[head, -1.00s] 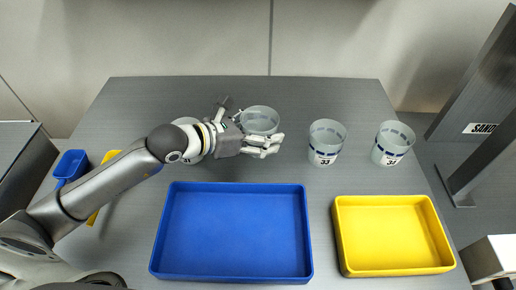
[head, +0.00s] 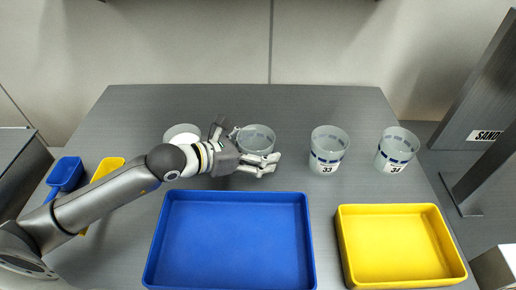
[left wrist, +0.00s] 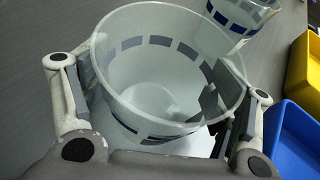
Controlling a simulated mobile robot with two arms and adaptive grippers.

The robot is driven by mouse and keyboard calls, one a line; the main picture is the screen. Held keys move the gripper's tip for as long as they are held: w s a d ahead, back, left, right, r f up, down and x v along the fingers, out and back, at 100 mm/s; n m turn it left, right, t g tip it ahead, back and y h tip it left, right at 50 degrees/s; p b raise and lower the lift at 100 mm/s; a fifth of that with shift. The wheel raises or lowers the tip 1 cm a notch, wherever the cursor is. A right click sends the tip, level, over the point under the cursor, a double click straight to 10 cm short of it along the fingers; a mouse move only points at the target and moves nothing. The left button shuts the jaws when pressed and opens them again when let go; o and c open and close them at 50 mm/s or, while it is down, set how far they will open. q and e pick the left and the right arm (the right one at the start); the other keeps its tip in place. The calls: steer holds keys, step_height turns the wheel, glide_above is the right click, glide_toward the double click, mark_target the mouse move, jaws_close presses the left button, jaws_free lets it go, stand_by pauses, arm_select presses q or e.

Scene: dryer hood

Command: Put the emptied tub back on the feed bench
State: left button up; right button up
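A clear tub (head: 257,140) with a blue-dashed band is between the fingers of my left gripper (head: 247,150), above the back middle of the grey bench (head: 290,100). In the left wrist view the tub (left wrist: 160,80) looks empty. The finger pads sit against its sides, left and right, so the gripper (left wrist: 155,100) appears shut on it. I cannot tell whether its base touches the bench. Its label is hidden. My right gripper is not in view.
A tub with white contents (head: 183,132) stands behind my left forearm. Tub 33 (head: 328,152) and another labelled tub (head: 396,151) stand to the right. A blue tray (head: 230,240) and yellow tray (head: 400,245) lie in front, empty. Blue and yellow scoop-like items (head: 66,174) lie left.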

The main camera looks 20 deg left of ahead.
arm_select(q)
steer(key=shift+a+r, duration=0.1)
steer(key=shift+r, duration=0.05)
steer(key=b+v, duration=0.1)
steer(key=v, duration=0.4)
steer(key=shift+s+a, duration=0.2)
steer(key=shift+s, duration=0.15)
steer(key=shift+v, duration=0.8)
steer(key=shift+r, duration=0.15)
stand_by(0.7)
